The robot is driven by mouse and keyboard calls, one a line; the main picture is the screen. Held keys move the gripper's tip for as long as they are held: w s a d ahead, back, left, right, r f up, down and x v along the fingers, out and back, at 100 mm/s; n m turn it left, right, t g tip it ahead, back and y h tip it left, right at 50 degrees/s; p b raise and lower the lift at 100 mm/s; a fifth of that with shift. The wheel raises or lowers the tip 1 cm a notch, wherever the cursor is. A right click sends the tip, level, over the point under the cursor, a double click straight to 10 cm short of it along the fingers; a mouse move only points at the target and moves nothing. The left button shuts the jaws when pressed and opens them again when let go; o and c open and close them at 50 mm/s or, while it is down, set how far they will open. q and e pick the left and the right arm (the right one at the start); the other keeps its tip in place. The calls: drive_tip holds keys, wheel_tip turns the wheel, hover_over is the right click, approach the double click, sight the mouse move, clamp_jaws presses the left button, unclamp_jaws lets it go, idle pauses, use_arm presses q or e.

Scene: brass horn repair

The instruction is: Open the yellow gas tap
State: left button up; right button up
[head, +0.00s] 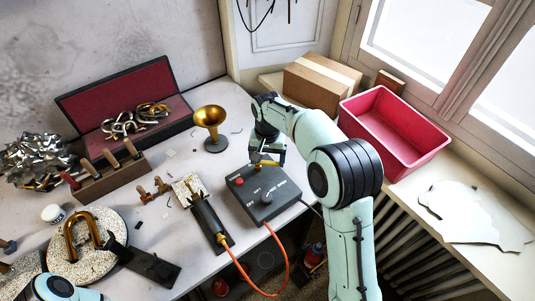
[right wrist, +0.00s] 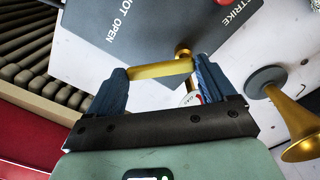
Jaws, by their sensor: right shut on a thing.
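The yellow gas tap (head: 266,163) is a short brass-coloured lever at the back edge of a dark grey control box (head: 250,205). In the right wrist view the tap's bar (right wrist: 160,69) lies between the two blue fingers of my right gripper (right wrist: 160,84), with its round pivot (right wrist: 183,53) by the box edge. My right gripper (head: 268,156) is shut on the tap; its fingers are partly hidden in the head view.
The box has a red button (head: 239,181) and a knob (head: 267,198). An orange hose (head: 284,252) runs from it to a torch (head: 210,222). A brass horn bell (head: 211,124) stands close to my right gripper. A red bin (head: 394,130) and cardboard box (head: 321,80) are behind.

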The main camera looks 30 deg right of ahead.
sight(263, 176)
drive_tip(key=m, duration=0.3)
drive_tip(key=s+a+m, duration=0.1)
drive_tip(key=shift+m, duration=0.3)
use_arm(q)
drive_tip(key=shift+w+r+p, duration=0.6)
drive_tip(key=shift+w+r, duration=0.05)
drive_tip(key=shift+r, duration=0.15)
use_arm(e)
drive_tip(key=shift+s+a+m, duration=0.1)
drive_tip(key=shift+a+m, duration=0.2)
drive_tip(key=shift+m, duration=0.9)
drive_tip(key=shift+s+a+m, duration=0.1)
drive_tip(key=shift+a+m, duration=0.15)
drive_tip(key=shift+m, duration=0.95)
drive_tip(key=o, duration=1.3)
use_arm(q)
drive_tip(key=shift+w+r+p, duration=0.8)
drive_tip(key=shift+w+r, duration=0.25)
drive_tip(key=shift+r, duration=0.05)
use_arm(e)
drive_tip(key=shift+o, duration=0.2)
wheel_tip(263, 176, up, 13)
drive_tip(key=shift+r, duration=0.2)
